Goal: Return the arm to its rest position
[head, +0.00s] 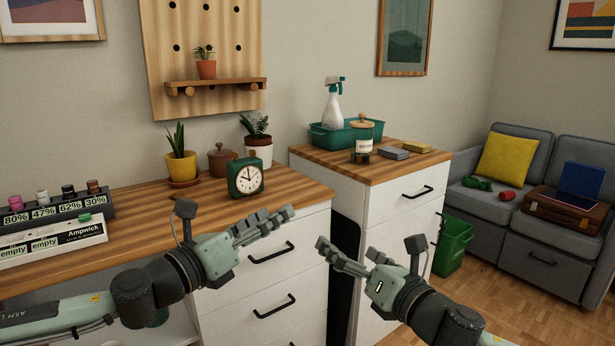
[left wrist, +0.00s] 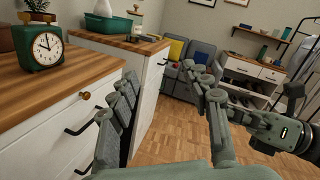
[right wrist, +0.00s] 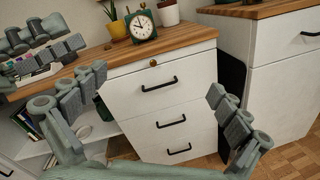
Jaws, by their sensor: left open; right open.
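My left gripper (head: 265,226) is in front of the desk's drawer front in the head view, pointing right. Its fingers are spread and empty in the left wrist view (left wrist: 165,100). My right gripper (head: 342,257) is in front of the gap between the desk and the taller cabinet, pointing left. The two grippers face each other, apart, and neither holds anything.
The wooden desk top (head: 290,193) bears a green clock (head: 245,177), a yellow pot (head: 181,166) and a battery holder (head: 50,240) at the left. The taller cabinet (head: 399,195) stands right of the desk. A green bin (head: 452,246) and a grey sofa (head: 480,205) are further right.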

